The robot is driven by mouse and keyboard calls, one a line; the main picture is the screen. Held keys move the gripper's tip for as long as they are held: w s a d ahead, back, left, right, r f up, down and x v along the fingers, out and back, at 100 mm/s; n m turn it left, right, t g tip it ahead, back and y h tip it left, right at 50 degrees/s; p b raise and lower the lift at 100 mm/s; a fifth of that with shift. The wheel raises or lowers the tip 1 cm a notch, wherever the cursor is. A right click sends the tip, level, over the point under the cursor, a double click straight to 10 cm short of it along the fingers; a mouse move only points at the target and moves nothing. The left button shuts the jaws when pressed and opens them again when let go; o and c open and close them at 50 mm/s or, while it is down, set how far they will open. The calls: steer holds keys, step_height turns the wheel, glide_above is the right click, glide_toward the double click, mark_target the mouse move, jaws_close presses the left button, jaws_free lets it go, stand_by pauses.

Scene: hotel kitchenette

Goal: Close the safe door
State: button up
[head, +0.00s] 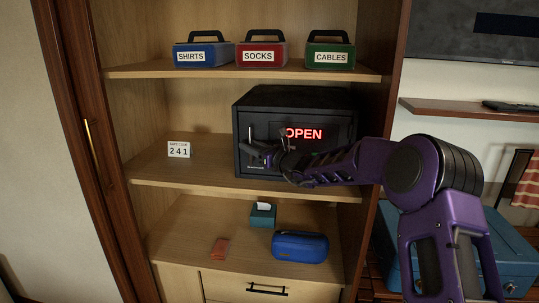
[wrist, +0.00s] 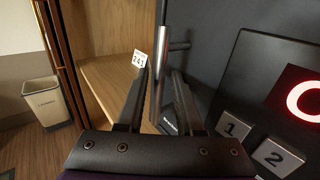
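The black safe (head: 300,97) stands on the middle shelf of the wardrobe. Its dark front door (head: 336,153) has a display (head: 303,133) glowing red with OPEN. The door looks close to flush with the body; I cannot tell whether a small gap is left. A metal bar handle (wrist: 169,50) is on the door's left part. My gripper (wrist: 160,85) is at this handle, with one finger on each side of the bar. The fingers look apart, with room around the bar. In the head view my gripper (head: 264,155) partly hides the door's lower left and keypad.
A card (head: 179,150) reading 241 stands left of the safe. Labelled boxes (head: 261,55) sit on the shelf above. A blue case (head: 300,246), a tissue box (head: 263,215) and a small orange item (head: 220,248) lie below. A bin (wrist: 46,101) stands on the floor.

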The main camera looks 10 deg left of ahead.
steer(key=v, duration=1.7)
